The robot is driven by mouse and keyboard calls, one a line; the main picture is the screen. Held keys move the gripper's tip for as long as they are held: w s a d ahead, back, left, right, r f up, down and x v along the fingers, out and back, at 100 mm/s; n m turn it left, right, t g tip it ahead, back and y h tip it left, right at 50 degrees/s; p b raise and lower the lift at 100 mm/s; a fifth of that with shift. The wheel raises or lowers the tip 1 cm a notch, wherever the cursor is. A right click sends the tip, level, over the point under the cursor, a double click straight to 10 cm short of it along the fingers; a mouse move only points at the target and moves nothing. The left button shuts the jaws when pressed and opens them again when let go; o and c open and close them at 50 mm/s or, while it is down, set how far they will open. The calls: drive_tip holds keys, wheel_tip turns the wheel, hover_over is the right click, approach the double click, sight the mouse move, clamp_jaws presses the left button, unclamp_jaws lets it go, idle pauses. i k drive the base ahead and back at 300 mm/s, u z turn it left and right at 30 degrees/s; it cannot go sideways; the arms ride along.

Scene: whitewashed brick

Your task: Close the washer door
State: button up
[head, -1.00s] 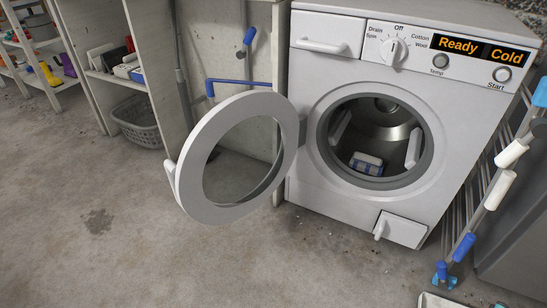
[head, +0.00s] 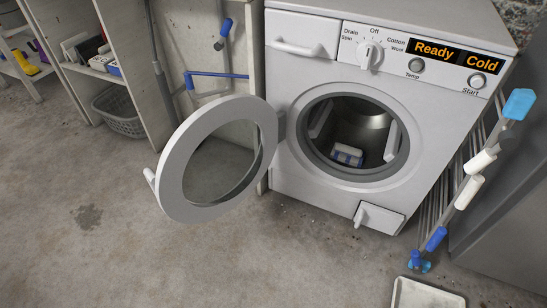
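The white washer (head: 300,178) stands at centre right, its front facing me. Its round door (head: 176,165) is wide open, swung out to the left on its hinge. The door's handle (head: 150,178) sticks out at its far left edge. The dark round opening (head: 352,137) shows the metal drum, with a small blue and white item (head: 347,155) inside. The display reads Ready and Cold. My gripper is not in view.
A shelf unit with a grey basket (head: 120,110) stands at the back left. A folded drying rack with blue and white ends (head: 478,160) leans right of the washer. A pale tray (head: 428,294) lies at the bottom right. The floor (head: 90,250) in front of the door is clear.

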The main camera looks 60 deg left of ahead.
sight(217, 156)
drive_tip(key=z, duration=1.8)
drive_tip(key=k, duration=2.45)
drive_tip(key=u, duration=2.55)
drive_tip(key=i, duration=0.45)
drive_tip(key=k, duration=0.5)
drive_tip(key=u, duration=1.7)
drive_tip(key=k, duration=0.25)
drive_tip(key=z, duration=0.1)
